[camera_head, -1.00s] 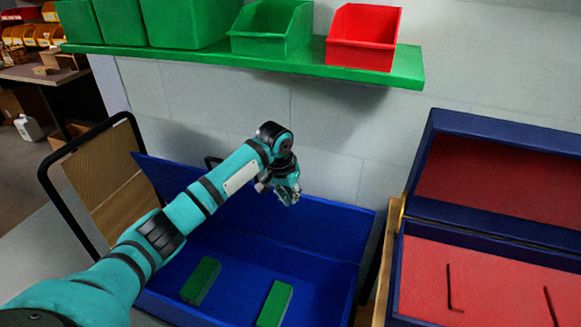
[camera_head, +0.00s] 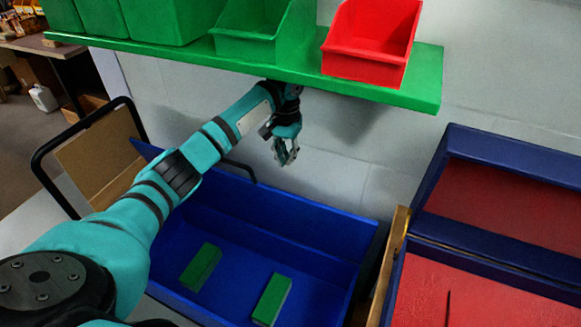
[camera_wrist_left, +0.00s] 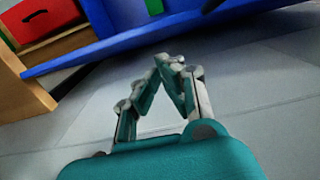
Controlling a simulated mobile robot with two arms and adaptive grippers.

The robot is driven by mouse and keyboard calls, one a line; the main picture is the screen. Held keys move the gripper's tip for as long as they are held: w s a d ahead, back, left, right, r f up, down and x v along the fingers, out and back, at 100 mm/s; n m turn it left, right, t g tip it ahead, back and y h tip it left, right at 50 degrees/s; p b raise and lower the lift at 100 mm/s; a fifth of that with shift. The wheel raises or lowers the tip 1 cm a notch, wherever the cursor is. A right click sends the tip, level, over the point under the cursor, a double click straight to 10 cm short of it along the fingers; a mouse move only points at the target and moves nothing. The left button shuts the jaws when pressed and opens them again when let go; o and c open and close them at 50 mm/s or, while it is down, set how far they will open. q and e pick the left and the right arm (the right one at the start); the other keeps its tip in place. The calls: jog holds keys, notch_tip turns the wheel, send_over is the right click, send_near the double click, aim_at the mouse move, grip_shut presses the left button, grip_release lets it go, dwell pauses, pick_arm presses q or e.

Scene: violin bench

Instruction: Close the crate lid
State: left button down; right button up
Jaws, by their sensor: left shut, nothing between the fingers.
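The blue crate (camera_head: 225,293) stands open, with its blue lid (camera_head: 310,222) raised along the wall side. My left gripper (camera_head: 287,160) is shut and empty, its fingers pointing down. In the head view it shows just above the lid's upper edge, against the wall; contact with the lid is not visible. In the left wrist view the shut fingertips (camera_wrist_left: 172,60) show below the blue lid edge (camera_wrist_left: 120,45), with a grey gap between them. My right gripper is not in view.
Two green blocks (camera_head: 201,267) (camera_head: 272,299) lie in the crate. A green shelf (camera_head: 425,80) with green bins (camera_head: 265,35) and a red bin (camera_head: 370,45) hangs close above my left wrist. A blue case with red lining (camera_head: 470,295) stands to the right, beside a wooden edge (camera_head: 390,260).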

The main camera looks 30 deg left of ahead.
pick_arm(q)
notch_tip(320, 180, down, 10)
jog(key=shift+s+r, duration=0.15)
jog(key=shift+r, duration=0.1)
dwell(0.4)
